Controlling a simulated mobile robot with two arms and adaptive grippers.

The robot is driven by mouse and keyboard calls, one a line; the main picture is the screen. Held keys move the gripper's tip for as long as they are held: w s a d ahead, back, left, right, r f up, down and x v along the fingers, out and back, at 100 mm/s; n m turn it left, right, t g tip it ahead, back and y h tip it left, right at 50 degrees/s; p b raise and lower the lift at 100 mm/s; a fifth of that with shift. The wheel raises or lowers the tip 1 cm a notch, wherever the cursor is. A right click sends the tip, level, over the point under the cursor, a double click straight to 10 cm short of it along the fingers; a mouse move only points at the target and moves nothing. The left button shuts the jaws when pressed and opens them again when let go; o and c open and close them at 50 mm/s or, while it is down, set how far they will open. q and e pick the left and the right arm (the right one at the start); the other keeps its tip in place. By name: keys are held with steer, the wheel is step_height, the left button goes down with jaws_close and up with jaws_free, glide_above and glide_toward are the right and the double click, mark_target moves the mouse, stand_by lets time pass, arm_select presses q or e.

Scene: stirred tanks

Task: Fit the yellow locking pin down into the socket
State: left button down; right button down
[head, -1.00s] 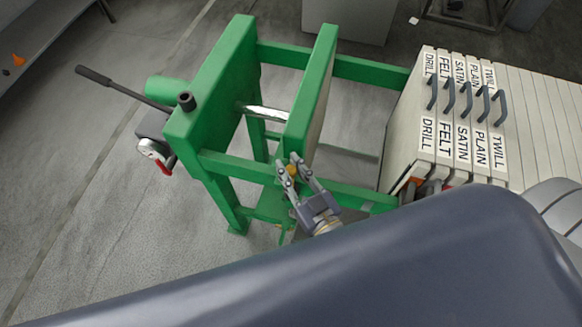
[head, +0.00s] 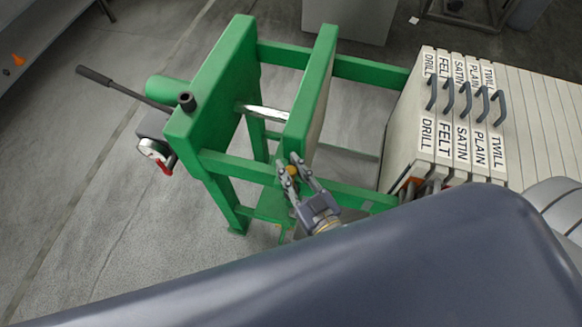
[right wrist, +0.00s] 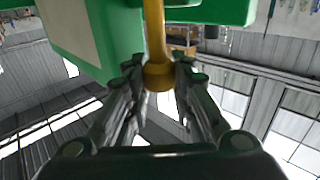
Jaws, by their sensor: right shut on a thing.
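The yellow locking pin (right wrist: 154,35) points away from my right wrist camera, its round knob (right wrist: 158,76) between the fingertips. In the head view only its yellow-orange top (head: 292,170) shows. My right gripper (head: 293,171) is shut on the pin at the near end of the green upright plate (head: 312,95). In the right wrist view the shaft runs beside green metal; its far end is out of sight. I cannot make out the socket or tell whether the pin is in it. My left gripper is not in view.
The green frame (head: 235,165) has rails around the gripper. A pump with a long dark handle (head: 125,92) and a gauge (head: 155,150) is at its left. Labelled plates (head: 405,135) with dark handles stand at the right. My own dark link covers the lower part of the head view.

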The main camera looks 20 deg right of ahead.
steer(key=shift+p, duration=0.4)
stand_by(0.7)
steer(key=shift+f+b, duration=1.6)
steer(key=shift+f, duration=0.6)
steer(key=c, duration=1.4)
jaws_free()
steer(key=shift+o, duration=0.5)
steer(key=shift+f, duration=0.15)
steer(key=shift+s, duration=0.1)
steer(key=shift+s+f, duration=0.15)
steer(key=shift+s, duration=0.35)
steer(key=s+d, duration=0.2)
steer(key=s, duration=0.8)
steer(key=shift+s+d+r, duration=0.2)
steer(key=shift+s+r, duration=0.05)
steer(key=shift+r, duration=0.1)
